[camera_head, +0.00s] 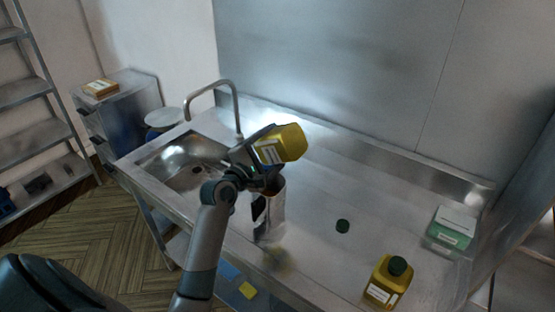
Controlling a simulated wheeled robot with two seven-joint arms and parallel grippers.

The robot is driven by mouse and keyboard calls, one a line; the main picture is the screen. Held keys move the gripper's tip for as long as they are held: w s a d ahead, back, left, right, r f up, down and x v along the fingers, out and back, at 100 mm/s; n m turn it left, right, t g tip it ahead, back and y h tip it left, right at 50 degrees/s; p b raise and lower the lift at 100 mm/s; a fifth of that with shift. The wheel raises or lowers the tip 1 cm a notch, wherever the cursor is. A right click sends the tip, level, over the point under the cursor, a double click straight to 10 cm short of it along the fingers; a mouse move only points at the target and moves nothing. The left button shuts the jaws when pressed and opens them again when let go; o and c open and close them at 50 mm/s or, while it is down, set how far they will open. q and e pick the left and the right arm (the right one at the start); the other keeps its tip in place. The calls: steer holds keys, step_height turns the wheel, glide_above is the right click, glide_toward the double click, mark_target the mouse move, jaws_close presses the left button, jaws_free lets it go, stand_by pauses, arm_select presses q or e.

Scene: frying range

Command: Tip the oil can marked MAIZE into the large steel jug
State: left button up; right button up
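A yellow oil can (291,142) with a white label is tilted over in the air above the sink side of the steel counter. My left gripper (257,150) is shut on it; the fingers are partly hidden and the label is too small to read. The tall steel jug (271,216) stands on the counter just below the can and gripper. The can's mouth is hidden, and I see no oil stream. A second yellow can (383,284) with a dark green cap stands upright at the front right, its label also unreadable. My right gripper is not in view.
A loose dark green cap (343,226) lies on the counter. A green and white box (452,228) stands at the right end. The sink (180,168) and arched tap (237,108) are at the left. The counter's middle back is clear.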

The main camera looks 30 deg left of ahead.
mark_target(275, 134)
arm_select(q)
steer(key=m, duration=0.2)
steer(key=r+m, duration=0.1)
steer(key=m, duration=0.2)
steer(key=shift+m, duration=0.3)
steer(key=m, duration=0.3)
steer(key=shift+r+m, duration=0.3)
steer(key=shift+m, duration=0.1)
steer(key=m, duration=0.3)
steer(key=shift+r+m, duration=0.3)
steer(key=shift+m, duration=0.1)
steer(key=m, duration=0.3)
steer(key=r+m, duration=0.1)
steer(key=m, duration=0.7)
steer(key=shift+r, duration=0.4)
